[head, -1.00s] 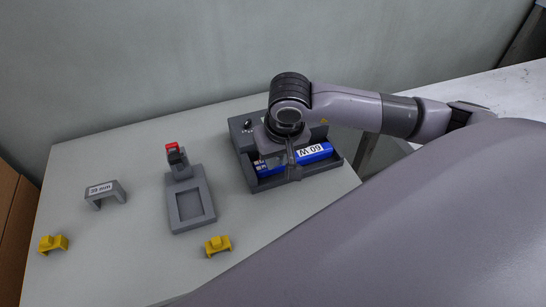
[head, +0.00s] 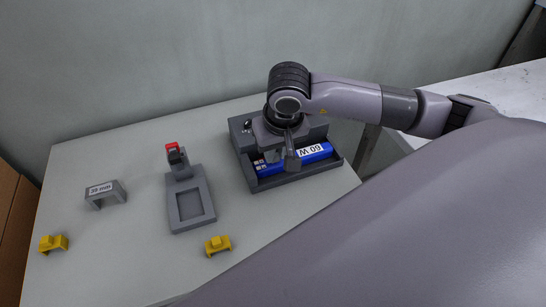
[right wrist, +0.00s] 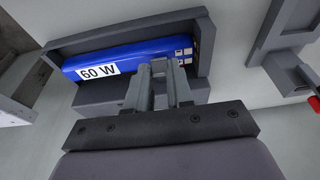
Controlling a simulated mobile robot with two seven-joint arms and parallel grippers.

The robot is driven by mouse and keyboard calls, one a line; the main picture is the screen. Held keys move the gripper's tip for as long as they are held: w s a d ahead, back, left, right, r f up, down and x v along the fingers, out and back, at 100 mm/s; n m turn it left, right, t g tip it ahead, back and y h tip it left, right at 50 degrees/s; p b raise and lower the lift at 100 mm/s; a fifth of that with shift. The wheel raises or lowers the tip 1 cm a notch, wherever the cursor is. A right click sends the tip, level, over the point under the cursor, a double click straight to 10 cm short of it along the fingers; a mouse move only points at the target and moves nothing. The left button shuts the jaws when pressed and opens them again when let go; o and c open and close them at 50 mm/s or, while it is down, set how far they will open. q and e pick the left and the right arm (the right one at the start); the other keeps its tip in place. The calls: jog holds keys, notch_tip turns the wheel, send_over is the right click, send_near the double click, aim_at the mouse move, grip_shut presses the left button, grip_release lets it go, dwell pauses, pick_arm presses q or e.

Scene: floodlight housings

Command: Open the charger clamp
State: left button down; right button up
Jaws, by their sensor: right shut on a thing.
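A grey tray-like holder (head: 337,162) stands at the right of the table. A blue block (head: 318,152) labelled "60 W" lies in it; it also shows in the right wrist view (right wrist: 118,62). My right gripper (head: 291,166) is over the holder, its fingers reaching down beside the block. In the right wrist view the fingertips (right wrist: 160,66) are close together near the block's unlabelled end. They are shut on a small piece, which I take as the charger clamp; the fingers hide most of it. My left gripper is not in view.
A grey fixture (head: 175,212) with a recess and an upright red-tipped lever (head: 172,146) stands mid-table. A grey labelled bracket (head: 104,192) and two yellow pieces (head: 53,243) (head: 218,244) lie around it. The wall is behind the table.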

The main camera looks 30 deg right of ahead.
jog(key=shift+w+r, duration=0.15)
jog(key=shift+w+d+r, duration=0.1)
jog(key=shift+w+r, duration=0.05)
jog(key=shift+r, duration=0.05)
jog(key=shift+w+r, duration=0.3)
jog(key=shift+r, duration=0.05)
dwell(0.5)
jog(key=shift+w+d+r+b, duration=0.15)
jog(key=shift+w+r+b, duration=0.15)
jog(key=shift+w, duration=0.1)
